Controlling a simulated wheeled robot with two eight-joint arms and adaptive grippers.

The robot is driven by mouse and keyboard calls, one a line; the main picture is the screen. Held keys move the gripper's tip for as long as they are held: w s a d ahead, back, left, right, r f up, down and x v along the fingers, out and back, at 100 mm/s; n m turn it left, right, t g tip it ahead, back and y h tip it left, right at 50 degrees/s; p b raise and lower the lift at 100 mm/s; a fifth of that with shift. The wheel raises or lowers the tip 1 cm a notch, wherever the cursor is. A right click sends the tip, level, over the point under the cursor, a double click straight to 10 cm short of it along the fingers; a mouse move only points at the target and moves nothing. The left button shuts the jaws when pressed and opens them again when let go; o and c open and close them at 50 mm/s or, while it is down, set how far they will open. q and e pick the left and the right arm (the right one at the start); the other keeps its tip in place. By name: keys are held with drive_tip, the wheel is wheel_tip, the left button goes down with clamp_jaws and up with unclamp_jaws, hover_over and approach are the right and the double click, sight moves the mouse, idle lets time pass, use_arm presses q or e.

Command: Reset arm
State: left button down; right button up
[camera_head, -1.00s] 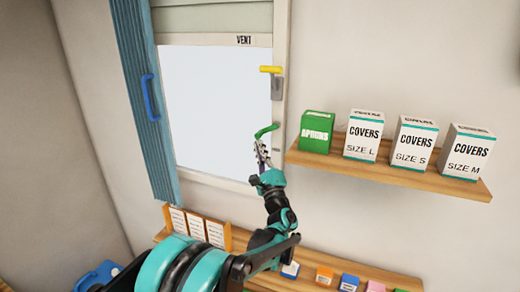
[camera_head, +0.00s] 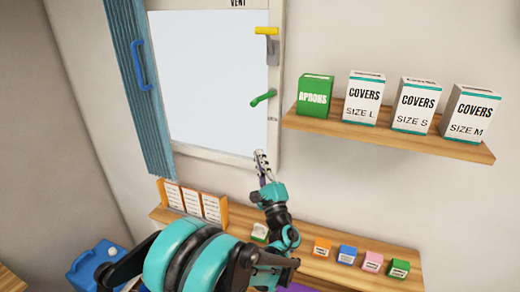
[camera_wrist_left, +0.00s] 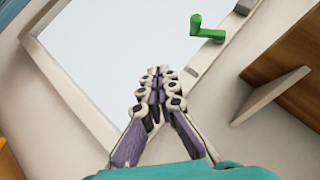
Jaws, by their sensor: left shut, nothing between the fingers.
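My left gripper (camera_head: 261,162) is shut and empty in front of the lower right corner of the window frame (camera_head: 215,154) in the head view. In the left wrist view its fingers (camera_wrist_left: 158,90) are closed together with nothing between them. The green handle (camera_head: 263,97) is on the window's right side, above the gripper and apart from it. It also shows in the left wrist view (camera_wrist_left: 207,29). A yellow handle (camera_head: 266,31) is higher on the same frame. My right gripper is not in view.
An upper shelf (camera_head: 390,135) on the right holds the green aprons box (camera_head: 315,96) and several white covers boxes. A lower shelf (camera_head: 320,267) holds small coloured boxes and cards. A blue folded curtain (camera_head: 138,90) hangs left; a blue container (camera_head: 97,262) stands below.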

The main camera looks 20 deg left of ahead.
use_arm(q)
drive_tip(key=shift+s, duration=0.1)
idle(0.4)
drive_tip(key=s+a+f+n+g+h+b, duration=0.2)
drive_tip(key=s+a+f+n+g+b, duration=0.3)
drive_tip(key=f, duration=0.3)
drive_tip(key=s+a+f+n+g+h+b, duration=0.25)
drive_tip(key=s+f+n+g, duration=0.2)
drive_tip(key=s+f, duration=0.3)
drive_tip(key=s+d+f+n+g+h+b, duration=0.2)
drive_tip(key=s+d+f+n+h+b, duration=0.5)
drive_tip(key=s+d+f, duration=0.6)
drive_tip(key=s+f+h, duration=0.2)
drive_tip(key=s+f, duration=0.1)
drive_tip(key=f, duration=0.1)
drive_tip(key=shift+d+f+h, duration=0.3)
drive_tip(key=shift+f+h, duration=0.05)
drive_tip(key=shift+f, duration=0.05)
